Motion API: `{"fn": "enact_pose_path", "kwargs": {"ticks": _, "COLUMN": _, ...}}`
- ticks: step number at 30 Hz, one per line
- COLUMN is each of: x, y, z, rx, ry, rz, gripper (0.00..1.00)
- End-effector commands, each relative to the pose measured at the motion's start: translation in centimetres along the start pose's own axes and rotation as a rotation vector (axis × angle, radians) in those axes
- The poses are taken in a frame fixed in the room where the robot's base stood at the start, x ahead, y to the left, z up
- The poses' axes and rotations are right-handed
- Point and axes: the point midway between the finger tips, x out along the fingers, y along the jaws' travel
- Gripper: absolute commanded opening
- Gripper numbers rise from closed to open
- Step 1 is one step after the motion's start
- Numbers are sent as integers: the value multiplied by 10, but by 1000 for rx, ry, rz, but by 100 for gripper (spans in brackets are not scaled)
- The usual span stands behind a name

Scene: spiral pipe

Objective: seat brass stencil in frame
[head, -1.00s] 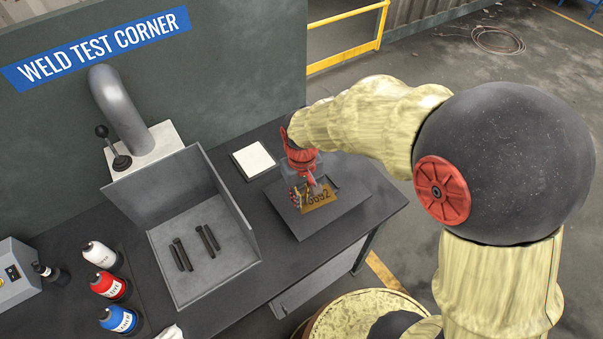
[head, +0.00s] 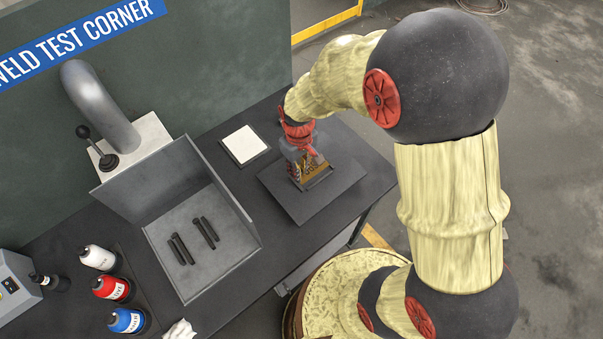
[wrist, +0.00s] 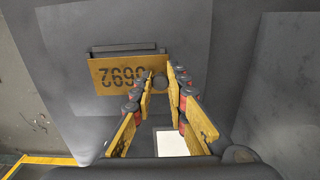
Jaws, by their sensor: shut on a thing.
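The brass stencil (wrist: 120,75) is a flat yellow plate with cut-out digits, upside down in the wrist view. It lies over a dark plate with a raised dark bar (wrist: 125,48) along its upper edge; I cannot tell whether it is seated or held just above. My gripper (wrist: 160,80) is shut at the stencil's right end, with a dark round knob (wrist: 160,84) between the fingertips. In the head view the stencil (head: 321,178) is partly hidden behind my gripper (head: 307,182). The frame's edges are hard to make out there.
The dark base plate (head: 290,205) lies near the right end of the workbench (head: 225,320). A white pad (head: 245,144) lies behind it. A grey open-fronted tray (head: 190,275) with dark bars stands left.

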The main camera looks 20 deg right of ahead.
Motion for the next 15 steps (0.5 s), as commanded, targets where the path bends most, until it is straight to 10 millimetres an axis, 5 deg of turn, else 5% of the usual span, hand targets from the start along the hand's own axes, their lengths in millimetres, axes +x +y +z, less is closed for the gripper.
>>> {"fn": "enact_pose_path", "kwargs": {"ticks": 15, "x": 48, "y": 17, "z": -10, "rx": 0, "ry": -1, "rz": 0, "gripper": 0}}
